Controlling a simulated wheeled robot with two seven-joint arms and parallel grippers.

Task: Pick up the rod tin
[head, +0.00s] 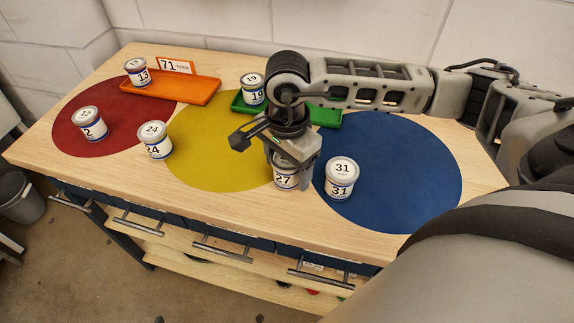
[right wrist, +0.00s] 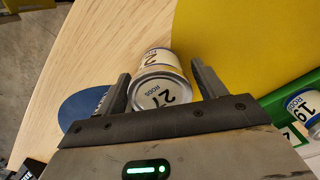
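A white tin with a blue band, numbered 27 (head: 285,183), stands upright near the bench's front, between the yellow and blue discs. In the right wrist view my right gripper (right wrist: 162,84) has one finger on each side of the tin. The fingers look apart, with a small gap at the right one. My left gripper is not in view.
Tin 31 (head: 341,179) stands close by on the blue disc (head: 405,175). Tin 24 (head: 155,140) is left on the yellow disc's edge. Tin 19 (head: 252,88) is on the green tray (head: 327,116). An orange tray (head: 195,91) and sign 71 (head: 176,65) are at the back.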

